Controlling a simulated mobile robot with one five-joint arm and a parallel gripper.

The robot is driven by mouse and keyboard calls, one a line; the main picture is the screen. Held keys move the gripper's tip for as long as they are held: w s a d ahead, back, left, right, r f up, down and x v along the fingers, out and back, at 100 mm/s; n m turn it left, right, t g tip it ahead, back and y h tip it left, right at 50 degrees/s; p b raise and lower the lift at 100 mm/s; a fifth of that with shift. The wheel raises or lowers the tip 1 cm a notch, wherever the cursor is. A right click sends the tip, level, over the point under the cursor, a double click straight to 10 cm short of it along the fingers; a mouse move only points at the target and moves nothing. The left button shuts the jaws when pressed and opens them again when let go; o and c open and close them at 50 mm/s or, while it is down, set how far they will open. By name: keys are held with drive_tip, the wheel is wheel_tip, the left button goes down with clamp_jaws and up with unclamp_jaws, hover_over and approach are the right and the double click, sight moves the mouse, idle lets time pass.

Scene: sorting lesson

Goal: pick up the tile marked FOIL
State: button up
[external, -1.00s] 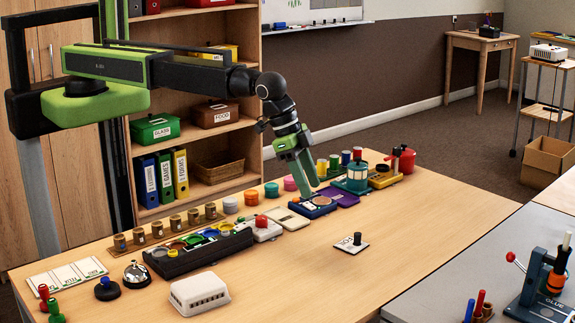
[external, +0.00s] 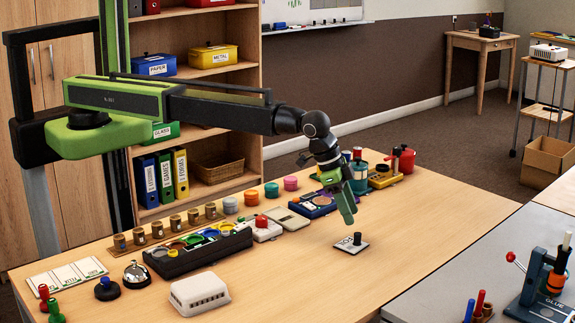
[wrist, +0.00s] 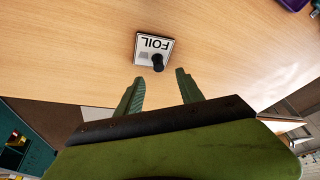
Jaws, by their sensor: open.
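The FOIL tile (external: 351,246) is a white square with a black knob, lying flat on the table. In the wrist view the tile (wrist: 146,44) shows its black lettering upside down, just beyond the fingertips. My gripper (external: 349,222) is above the tile in the external view, pointing down, its green fingers apart from it. In the wrist view my gripper (wrist: 158,77) is open and empty, with the knob roughly ahead of the gap between the fingers.
The wooden table (external: 420,225) is clear around the tile. Behind it stand a blue device (external: 312,206), a calculator-like box (external: 286,218) and a red-button box (external: 263,228). A white vented box (external: 199,293) sits near the front. A grey bench (external: 460,270) is at right.

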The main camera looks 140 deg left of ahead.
sight(357, 234)
drive_tip(key=shift+x, duration=0.85)
drive_tip(key=shift+r, duration=0.1)
drive_tip(key=b+x, duration=0.5)
drive_tip(key=shift+d+f, duration=0.2)
drive_tip(key=shift+s+r, duration=0.1)
drive_tip(key=shift+r, duration=0.1)
clamp_jaws()
